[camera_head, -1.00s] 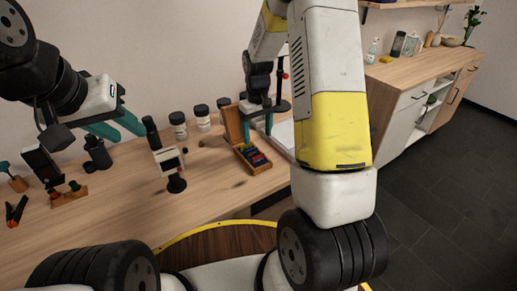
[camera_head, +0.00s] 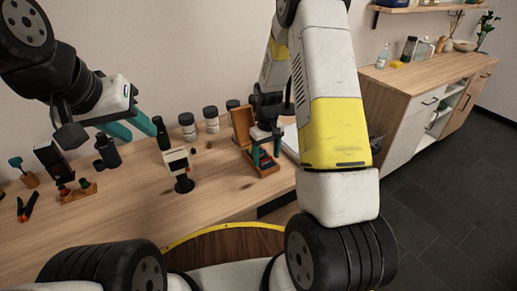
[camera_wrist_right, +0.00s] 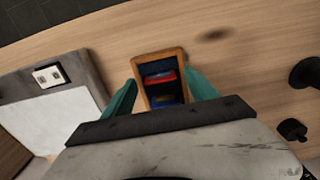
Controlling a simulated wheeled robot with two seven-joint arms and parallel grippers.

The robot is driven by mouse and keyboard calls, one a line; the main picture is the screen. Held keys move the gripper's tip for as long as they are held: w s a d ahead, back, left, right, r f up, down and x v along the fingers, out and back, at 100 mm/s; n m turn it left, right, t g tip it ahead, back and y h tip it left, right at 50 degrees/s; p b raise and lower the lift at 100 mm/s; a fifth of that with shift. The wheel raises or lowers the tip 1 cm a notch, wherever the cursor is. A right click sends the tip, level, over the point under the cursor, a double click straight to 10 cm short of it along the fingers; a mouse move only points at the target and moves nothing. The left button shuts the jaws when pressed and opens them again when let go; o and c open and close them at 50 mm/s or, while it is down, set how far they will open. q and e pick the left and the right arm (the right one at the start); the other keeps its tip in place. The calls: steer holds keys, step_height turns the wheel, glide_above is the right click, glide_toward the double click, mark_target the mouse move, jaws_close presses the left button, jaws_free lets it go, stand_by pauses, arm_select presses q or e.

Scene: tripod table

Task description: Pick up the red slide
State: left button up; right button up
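The red slide (camera_wrist_right: 160,78) lies in a small open wooden slide box (camera_wrist_right: 178,53), among darker and blue slides, in the right wrist view. The box also shows in the head view (camera_head: 242,124), its lid raised at the back. My right gripper (camera_head: 266,152) is over the box, pointing down, and hides part of it. In the right wrist view its teal fingers (camera_wrist_right: 160,92) are apart, one on each side of the box, with nothing seen between the tips but the box below. My left gripper (camera_head: 140,128) is open and empty above the table's left side.
A small white-faced device (camera_head: 178,162) on a black base stands left of the box. Dark-lidded jars (camera_head: 187,126) line the wall. A white panel with a grey edge (camera_wrist_right: 55,115) lies beside the box. The table's front middle (camera_head: 130,215) is clear.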

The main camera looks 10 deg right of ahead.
steer(key=c, duration=1.2)
steer(key=shift+r, duration=0.1)
